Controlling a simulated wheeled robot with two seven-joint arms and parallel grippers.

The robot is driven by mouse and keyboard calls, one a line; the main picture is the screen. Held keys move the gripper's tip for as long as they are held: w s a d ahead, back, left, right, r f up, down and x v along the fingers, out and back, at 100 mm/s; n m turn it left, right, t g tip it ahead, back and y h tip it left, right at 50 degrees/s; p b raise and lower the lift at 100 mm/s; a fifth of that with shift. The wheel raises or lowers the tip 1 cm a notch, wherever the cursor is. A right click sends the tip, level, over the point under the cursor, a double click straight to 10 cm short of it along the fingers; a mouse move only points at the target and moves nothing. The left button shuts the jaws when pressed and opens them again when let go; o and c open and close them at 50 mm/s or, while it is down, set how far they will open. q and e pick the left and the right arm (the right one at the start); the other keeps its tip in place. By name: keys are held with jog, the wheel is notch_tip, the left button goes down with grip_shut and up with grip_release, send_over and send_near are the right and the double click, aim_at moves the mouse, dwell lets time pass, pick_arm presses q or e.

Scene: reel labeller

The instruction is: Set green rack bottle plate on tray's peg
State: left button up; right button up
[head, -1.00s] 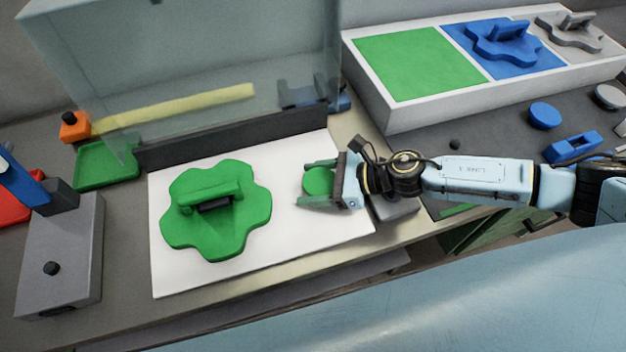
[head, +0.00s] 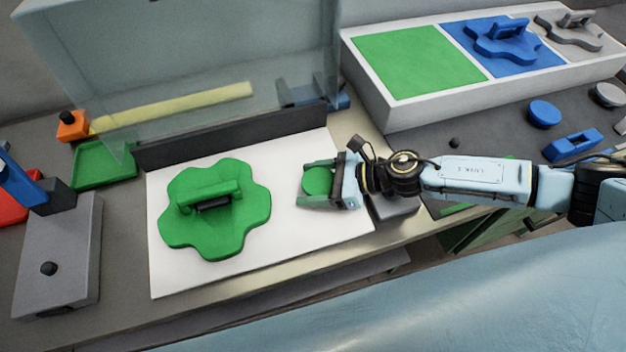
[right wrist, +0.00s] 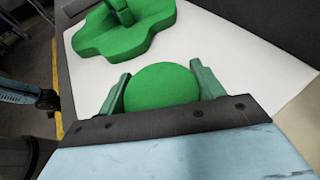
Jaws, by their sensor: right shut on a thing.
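A green flower-shaped plate (head: 235,230) with a raised bar handle lies on a white board (head: 270,255). It also shows at the top of the right wrist view (right wrist: 150,28). A plain green disc (head: 317,181) is on the right part of the board, between the fingers of my right gripper (head: 318,183). In the right wrist view both fingers flank the disc (right wrist: 160,86), and the gripper is shut on it. I cannot tell whether the disc touches the board. A shallow green tray (head: 104,165) is at the left; no peg shows clearly in it. My left gripper is not in view.
A clear cover with a dark bar (head: 235,138) stands behind the board. A grey block with a black knob (head: 52,269) is at the left. A white-edged case (head: 385,113) with green, blue and grey panels is at the back right. The front of the board is clear.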

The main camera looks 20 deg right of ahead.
jog(key=shift+f+b, duration=0.3)
jog(key=shift+f, duration=0.1)
jog(key=o, duration=0.7)
jog(key=shift+o, duration=0.2)
jog(key=shift+v, duration=2.65)
jog(key=shift+b+v, duration=1.05)
jog(key=shift+v, duration=1.3)
jog(key=shift+s+d+r, duration=0.2)
jog(key=shift+s+d, duration=0.05)
jog(key=shift+d, duration=0.15)
